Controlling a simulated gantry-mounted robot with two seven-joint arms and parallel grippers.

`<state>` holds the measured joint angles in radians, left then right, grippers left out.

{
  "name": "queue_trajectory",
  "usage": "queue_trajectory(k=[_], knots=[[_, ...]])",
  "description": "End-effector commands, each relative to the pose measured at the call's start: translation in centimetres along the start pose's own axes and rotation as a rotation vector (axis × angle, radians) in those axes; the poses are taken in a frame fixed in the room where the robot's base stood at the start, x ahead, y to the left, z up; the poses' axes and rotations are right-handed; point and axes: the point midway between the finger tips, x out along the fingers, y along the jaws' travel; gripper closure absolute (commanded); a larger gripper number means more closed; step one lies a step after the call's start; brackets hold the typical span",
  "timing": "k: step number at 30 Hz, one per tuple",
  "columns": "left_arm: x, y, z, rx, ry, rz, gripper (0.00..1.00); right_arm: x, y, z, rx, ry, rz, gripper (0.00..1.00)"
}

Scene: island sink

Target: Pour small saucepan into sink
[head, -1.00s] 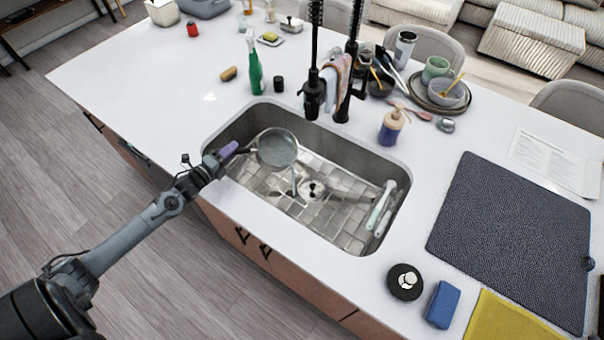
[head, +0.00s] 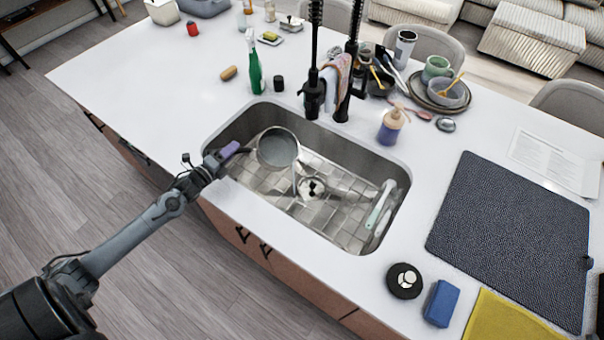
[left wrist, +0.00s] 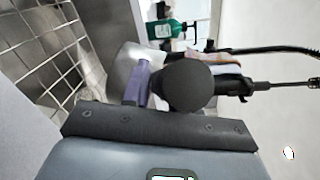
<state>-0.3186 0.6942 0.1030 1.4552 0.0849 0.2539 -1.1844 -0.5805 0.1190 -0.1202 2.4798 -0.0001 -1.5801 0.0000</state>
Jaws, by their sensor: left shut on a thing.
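The small grey saucepan (head: 278,146) hangs over the left part of the sink, tilted, with its open side partly toward me. A thin pale stream (head: 295,178) runs from its lower rim down to the sink floor. My left gripper (head: 226,154) is shut on its dark handle, at the sink's left edge. In the left wrist view the gripper's purple finger (left wrist: 137,84) shows beside a dark rounded end, seemingly the handle (left wrist: 187,86). The steel sink (head: 340,235) has a grid in its bottom and a drain near the middle. My right gripper is not in view.
A black faucet (head: 313,92) stands behind the sink. A green bottle (head: 254,75) and a soap dispenser (head: 391,126) stand near the rim. A white-green utensil (head: 380,206) leans in the sink's right side. A dark mat (head: 515,230) covers the right counter.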

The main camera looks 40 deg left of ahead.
Motion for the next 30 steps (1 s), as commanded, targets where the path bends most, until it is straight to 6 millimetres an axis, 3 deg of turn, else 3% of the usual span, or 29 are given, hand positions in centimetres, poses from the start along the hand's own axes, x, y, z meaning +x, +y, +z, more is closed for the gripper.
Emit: queue_trajectory(k=[30], knots=[[-0.08, -0.88, -0.24, 0.034, -0.008, -0.011, 1.0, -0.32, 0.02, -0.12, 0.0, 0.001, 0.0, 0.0]])
